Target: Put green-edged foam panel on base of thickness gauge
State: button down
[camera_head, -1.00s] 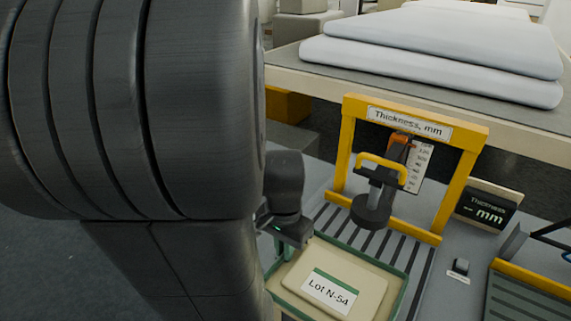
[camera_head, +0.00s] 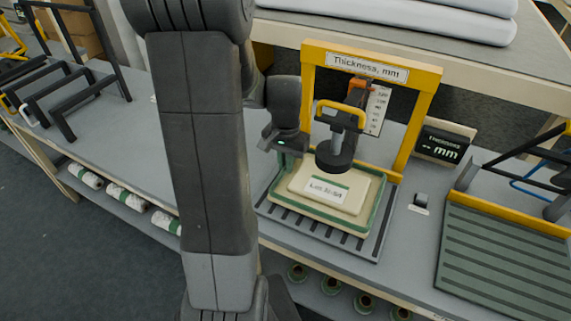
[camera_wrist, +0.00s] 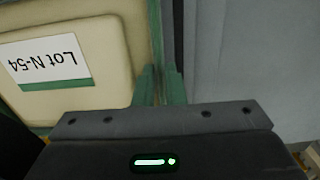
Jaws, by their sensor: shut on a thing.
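The green-edged foam panel (camera_head: 345,221) is cream with a green rim and a "Lot N-54" label. It is level over the slatted base (camera_head: 374,243) of the thickness gauge, its far part close to the round dark presser foot (camera_head: 334,158). I cannot tell if it rests on the slats. The gauge has a yellow frame (camera_head: 420,108). My gripper (camera_head: 297,154) is at the panel's back left side. In the wrist view my gripper (camera_wrist: 160,88) is shut on the green edge of the panel (camera_wrist: 112,62).
A thickness display (camera_head: 443,146) and a small dark block (camera_head: 421,200) stand right of the gauge. A green slatted platform (camera_head: 505,250) with a yellow bar is further right. White wadding sheets (camera_head: 400,20) lie behind. Black racks (camera_head: 65,90) stand at the left.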

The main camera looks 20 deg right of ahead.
jog(key=shift+f, duration=0.65)
jog(key=c, duration=1.5)
grip_release()
jog(key=shift+f, duration=0.1)
notch_tip(320, 180, up, 12)
